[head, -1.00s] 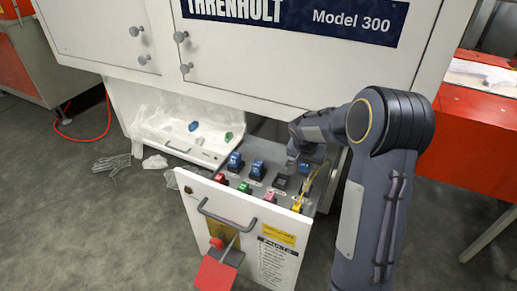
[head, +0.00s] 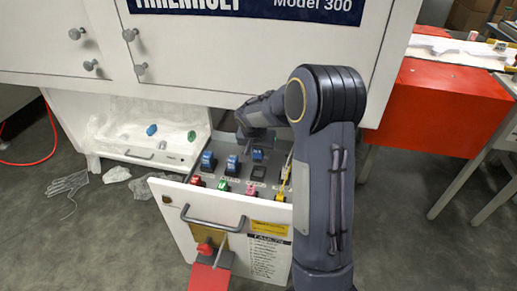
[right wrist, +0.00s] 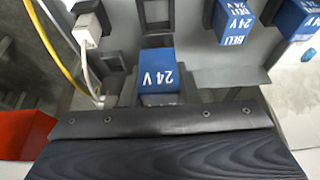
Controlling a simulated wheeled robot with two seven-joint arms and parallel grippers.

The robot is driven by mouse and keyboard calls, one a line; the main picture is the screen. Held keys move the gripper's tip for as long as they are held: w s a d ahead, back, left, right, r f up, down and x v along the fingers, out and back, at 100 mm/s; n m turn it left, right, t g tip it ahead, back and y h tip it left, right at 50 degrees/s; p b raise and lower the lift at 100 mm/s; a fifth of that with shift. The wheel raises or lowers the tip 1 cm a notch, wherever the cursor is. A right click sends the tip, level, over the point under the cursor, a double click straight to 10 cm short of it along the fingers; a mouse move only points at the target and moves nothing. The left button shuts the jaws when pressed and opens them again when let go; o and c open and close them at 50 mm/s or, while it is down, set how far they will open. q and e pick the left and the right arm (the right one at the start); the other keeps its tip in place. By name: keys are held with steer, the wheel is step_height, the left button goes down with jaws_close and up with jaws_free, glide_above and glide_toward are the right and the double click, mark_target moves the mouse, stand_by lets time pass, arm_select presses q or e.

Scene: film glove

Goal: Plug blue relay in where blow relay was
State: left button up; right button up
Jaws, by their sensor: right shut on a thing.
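My right gripper (head: 257,136) is shut on a blue relay (head: 257,154) above the back of the open drawer. In the right wrist view, this blue relay (right wrist: 159,72) shows "24 V" just beyond the jaws. A dark empty socket (head: 258,173) lies on the drawer panel in front of the held relay; it also shows in the right wrist view (right wrist: 155,12), apart from the relay. Two blue relays (head: 208,160) (head: 232,164) sit in sockets to the left. Whether the held relay touches the panel, I cannot tell. My left gripper is not in view.
Red (head: 196,181), green (head: 223,184), pink (head: 251,188) and yellow (head: 280,197) parts line the drawer front. A loose blue part (head: 152,130) and a green one (head: 192,135) lie in the side tray. Yellow and white cables (right wrist: 62,45) run beside the gripper.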

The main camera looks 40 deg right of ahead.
mark_target(257, 158)
steer(key=shift+f+b, duration=1.95)
steer(key=shift+f, duration=0.65)
steer(key=shift+f+b, duration=1.1)
steer(key=o, duration=1.2)
steer(key=shift+c, duration=0.2)
steer(key=p+v, duration=0.2)
steer(key=v, duration=0.4)
steer(key=shift+s+a+r+p, duration=0.1)
steer(key=shift+r+p, duration=0.25)
steer(key=shift+p, duration=0.05)
steer(key=shift+s+a+r, duration=0.15)
steer(key=shift+s+r, duration=0.05)
steer(key=shift+r, duration=0.3)
